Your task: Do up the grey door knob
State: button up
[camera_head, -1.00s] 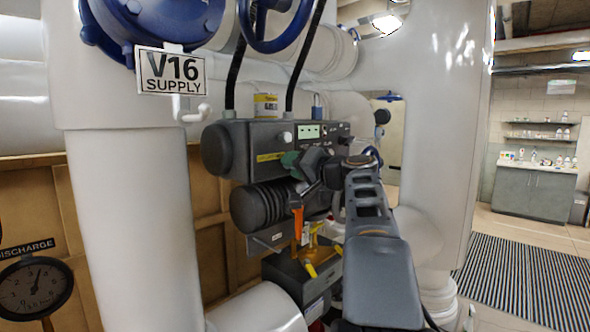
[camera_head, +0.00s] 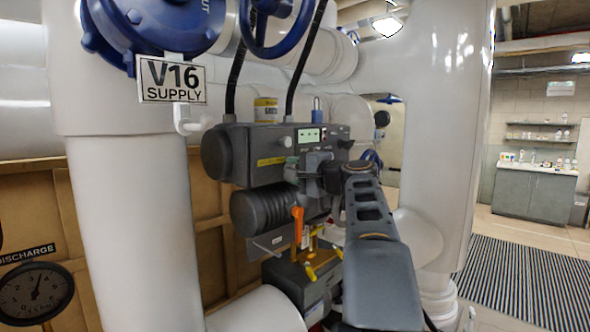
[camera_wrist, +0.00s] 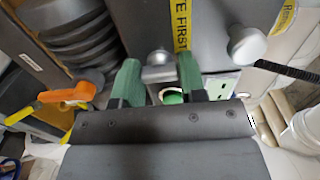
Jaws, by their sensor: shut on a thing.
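The grey door knob (camera_wrist: 158,73) is a small metallic piece between my gripper's green fingers in the wrist view. My gripper (camera_wrist: 160,80) is shut on it, with one finger on each side. In the head view my gripper (camera_head: 292,170) is at the front of the dark grey actuator unit (camera_head: 255,143); the arm and wrist hide much of this spot, and the held knob is not clear there. The fingers cover part of the knob's sides.
Another round silver knob (camera_wrist: 247,46) stands to the right of my fingers. An orange lever (camera_head: 297,226) and yellow handles hang below the unit. A blue handwheel (camera_head: 279,27) is above. White pipes stand close on both sides.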

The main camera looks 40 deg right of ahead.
jog(key=shift+m, duration=0.3)
jog(key=o, duration=0.9)
jog(key=s+b, duration=0.1)
jog(key=s, duration=0.3)
jog(key=s+d+b, duration=0.1)
jog(key=s, duration=0.4)
jog(key=s+d+b, duration=0.1)
jog(key=s, duration=0.3)
jog(key=shift+s+d+b, duration=0.25)
jog(key=shift+s+b, duration=0.05)
